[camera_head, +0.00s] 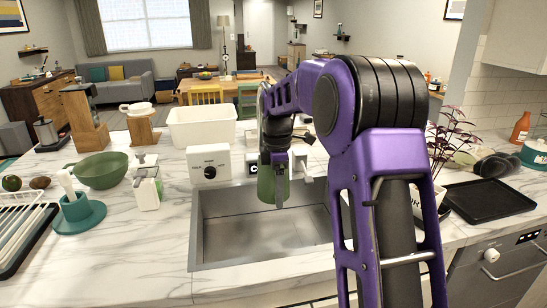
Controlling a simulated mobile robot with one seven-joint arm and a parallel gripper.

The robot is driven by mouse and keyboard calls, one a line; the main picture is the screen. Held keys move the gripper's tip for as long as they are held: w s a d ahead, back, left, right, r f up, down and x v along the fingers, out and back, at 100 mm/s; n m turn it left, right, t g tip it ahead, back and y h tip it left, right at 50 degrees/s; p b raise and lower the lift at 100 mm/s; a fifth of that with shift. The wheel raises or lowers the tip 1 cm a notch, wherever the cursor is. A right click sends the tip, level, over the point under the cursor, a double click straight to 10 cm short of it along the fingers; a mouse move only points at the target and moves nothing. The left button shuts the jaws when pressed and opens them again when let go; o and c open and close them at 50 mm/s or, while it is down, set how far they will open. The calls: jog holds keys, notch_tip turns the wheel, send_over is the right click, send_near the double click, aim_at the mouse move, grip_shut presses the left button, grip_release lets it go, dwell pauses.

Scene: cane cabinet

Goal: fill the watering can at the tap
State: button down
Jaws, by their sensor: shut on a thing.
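My purple arm reaches over the sink (230,229) from the right. My gripper (276,172) points down above the sink's back edge. It is shut on a green object, which looks like the watering can (266,184). The can is largely hidden behind the gripper, so its spout and handle cannot be made out. It hangs at the back of the basin; whether it touches anything there is unclear. The tap cannot be made out; my arm covers the area behind the sink's right half.
Left of the sink are a green bowl (102,170), a soap dispenser (147,188), a teal holder (78,212) and a dish rack (22,232). Behind it stand a white box with a knob (208,164) and a white bin (202,127). A black tray (488,199) lies right.

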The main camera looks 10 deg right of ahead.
dwell(0.5)
jog(key=s+a+b, duration=0.2)
jog(key=s, duration=0.3)
jog(key=shift+s+a, duration=0.15)
jog(key=shift+s, duration=0.15)
jog(key=shift+r, duration=0.1)
jog(key=s+a+r+p, duration=0.1)
jog(key=s+a+r, duration=0.1)
jog(key=s, duration=0.3)
jog(key=shift+s+a+r, duration=0.15)
jog(key=shift+s+r, duration=0.1)
jog(key=shift+r, duration=0.2)
dwell(0.6)
